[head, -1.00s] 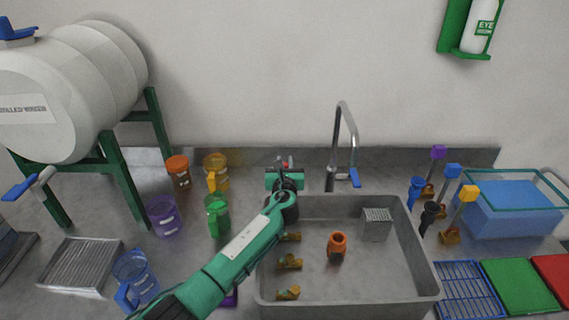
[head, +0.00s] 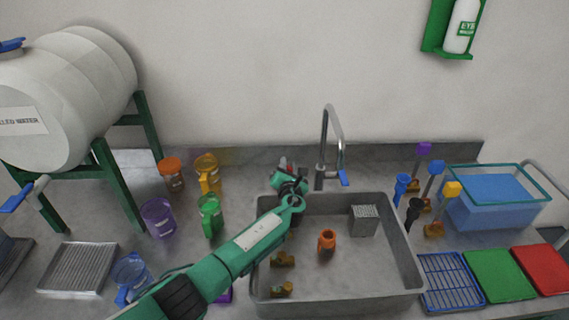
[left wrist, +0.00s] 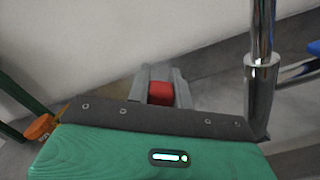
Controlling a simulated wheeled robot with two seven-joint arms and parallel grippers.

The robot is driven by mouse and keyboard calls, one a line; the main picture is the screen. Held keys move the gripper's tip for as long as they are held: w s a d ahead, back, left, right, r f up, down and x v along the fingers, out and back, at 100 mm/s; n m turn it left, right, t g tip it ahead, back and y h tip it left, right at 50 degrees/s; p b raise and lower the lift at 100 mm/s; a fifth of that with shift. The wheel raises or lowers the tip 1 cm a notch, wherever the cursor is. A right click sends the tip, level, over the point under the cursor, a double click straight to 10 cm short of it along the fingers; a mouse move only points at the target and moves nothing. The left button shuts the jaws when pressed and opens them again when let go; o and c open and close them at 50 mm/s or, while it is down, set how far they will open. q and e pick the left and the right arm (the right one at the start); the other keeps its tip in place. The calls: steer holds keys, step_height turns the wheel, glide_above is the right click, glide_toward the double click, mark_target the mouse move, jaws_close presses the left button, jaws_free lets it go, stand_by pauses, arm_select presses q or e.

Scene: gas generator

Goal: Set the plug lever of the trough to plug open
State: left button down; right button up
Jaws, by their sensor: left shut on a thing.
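The trough (head: 407,246) is a grey metal basin set in the counter. My left gripper (head: 284,165) is at its back left rim, beside the chrome tap (head: 326,150). It is shut on a small red piece, which looks like the plug lever's handle. In the left wrist view the red piece (left wrist: 161,93) sits between the two grey fingertips (left wrist: 160,84). The gripper and arm hide the rest of the lever, so I cannot tell its position. My right gripper is not in view.
The tap's chrome post (left wrist: 262,80) stands close to the right of my left gripper. An orange part (head: 327,241), brown pieces and a grey grid block (head: 364,220) lie in the trough. Several coloured jugs, such as a green one (head: 210,214), stand to the left.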

arm_select(q)
steer(key=shift+d+f+m, duration=0.15)
steer(key=shift+m, duration=0.15)
steer(key=c, duration=1.2)
jaws_free()
steer(key=shift+c, duration=0.2)
steer(key=shift+s, duration=0.15)
steer(key=s, duration=1.3)
steer(key=shift+s, duration=0.3)
